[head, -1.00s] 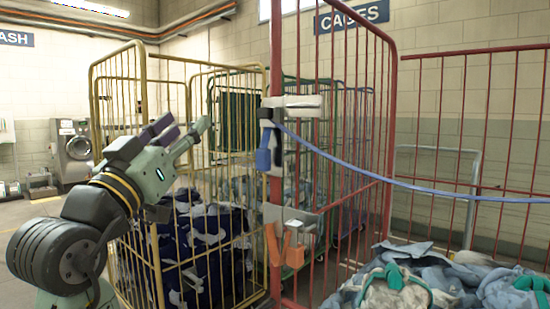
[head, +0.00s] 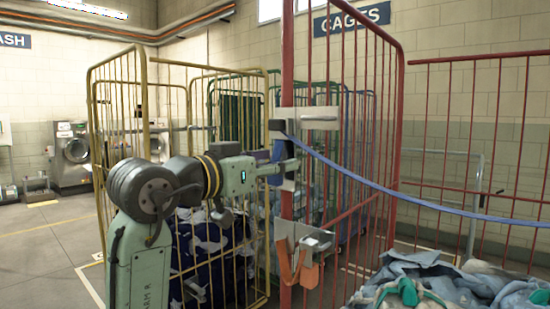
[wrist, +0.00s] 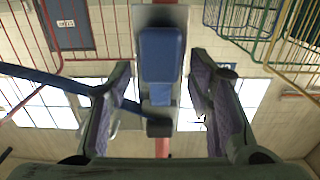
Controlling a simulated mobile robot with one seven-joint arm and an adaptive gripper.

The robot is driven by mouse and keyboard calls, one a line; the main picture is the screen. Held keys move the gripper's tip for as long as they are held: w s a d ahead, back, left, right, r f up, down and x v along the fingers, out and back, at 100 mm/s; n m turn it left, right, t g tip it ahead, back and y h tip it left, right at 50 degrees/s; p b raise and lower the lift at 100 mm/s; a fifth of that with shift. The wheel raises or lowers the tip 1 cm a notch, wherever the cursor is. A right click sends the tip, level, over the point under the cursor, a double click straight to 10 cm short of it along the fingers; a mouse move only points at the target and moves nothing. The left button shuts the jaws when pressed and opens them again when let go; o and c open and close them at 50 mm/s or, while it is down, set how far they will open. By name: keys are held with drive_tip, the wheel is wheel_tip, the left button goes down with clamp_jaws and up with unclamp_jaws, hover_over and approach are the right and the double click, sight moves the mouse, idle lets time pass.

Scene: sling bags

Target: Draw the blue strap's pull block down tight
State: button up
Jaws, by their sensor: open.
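The blue pull block (head: 279,150) hangs under the upper grey buckle (head: 303,121) on the red cage post, partly hidden by my fingers. The blue strap (head: 400,190) runs from the buckle across to the right, sagging slightly. My gripper (head: 283,169) points right at the block's height. In the wrist view, the block (wrist: 161,54) appears between the two purple-padded fingertips of my gripper (wrist: 160,72), with gaps on both sides. The fingers are apart. I cannot tell how far the block reaches between them. The strap passes behind the left finger there.
A lower buckle (head: 300,235) with an orange block (head: 306,272) sits below on the red post (head: 287,60). A yellow cage (head: 150,70) with dark blue laundry stands behind my arm. Light blue laundry (head: 430,285) fills the red cage at right.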

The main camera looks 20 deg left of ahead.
drive_tip(key=shift+w+d, duration=0.15)
drive_tip(key=shift+w, duration=0.3)
drive_tip(key=shift+c, duration=0.2)
clamp_jaws()
idle(0.5)
